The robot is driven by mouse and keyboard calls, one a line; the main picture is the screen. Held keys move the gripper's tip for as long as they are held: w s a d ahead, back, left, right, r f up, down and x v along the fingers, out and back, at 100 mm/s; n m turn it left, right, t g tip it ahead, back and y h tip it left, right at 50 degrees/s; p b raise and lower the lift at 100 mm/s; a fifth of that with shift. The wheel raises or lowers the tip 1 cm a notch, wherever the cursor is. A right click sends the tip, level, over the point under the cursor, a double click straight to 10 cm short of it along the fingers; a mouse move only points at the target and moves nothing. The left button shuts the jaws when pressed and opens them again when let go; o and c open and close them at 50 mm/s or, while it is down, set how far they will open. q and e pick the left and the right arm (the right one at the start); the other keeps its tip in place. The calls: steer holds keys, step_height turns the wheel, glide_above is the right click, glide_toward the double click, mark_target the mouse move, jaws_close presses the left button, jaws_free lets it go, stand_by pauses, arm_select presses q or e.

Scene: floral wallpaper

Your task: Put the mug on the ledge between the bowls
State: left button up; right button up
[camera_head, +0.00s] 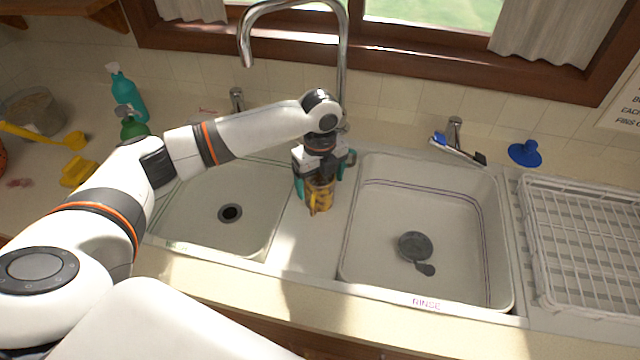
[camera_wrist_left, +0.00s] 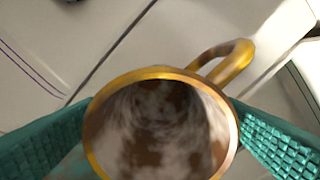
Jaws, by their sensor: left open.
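The yellow-brown mug (camera_head: 320,198) is on the pale ledge (camera_head: 296,232) between the two sink bowls, below my left gripper (camera_head: 323,172). In the left wrist view I look into the mug (camera_wrist_left: 158,128); it has a gold rim and a mottled brown and white inside. Its handle points to the upper right there. The teal fingers of my left gripper are open, one on each side of the mug; I cannot tell whether they touch it. The left bowl (camera_head: 190,205) and right bowl (camera_head: 390,215) look empty apart from their drain parts. My right gripper is not in view.
A tall faucet (camera_head: 343,60) rises behind the ledge. A brush (camera_head: 458,150) and a blue plunger-like item (camera_head: 525,152) lie behind the right bowl. A white dish rack (camera_head: 585,240) stands at right. Bottles (camera_head: 126,95) and yellow items (camera_head: 78,172) are at left.

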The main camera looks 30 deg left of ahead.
arm_select(q)
step_height(320, 180, up, 10)
steer(key=b, duration=0.1)
steer(key=shift+r, duration=0.25)
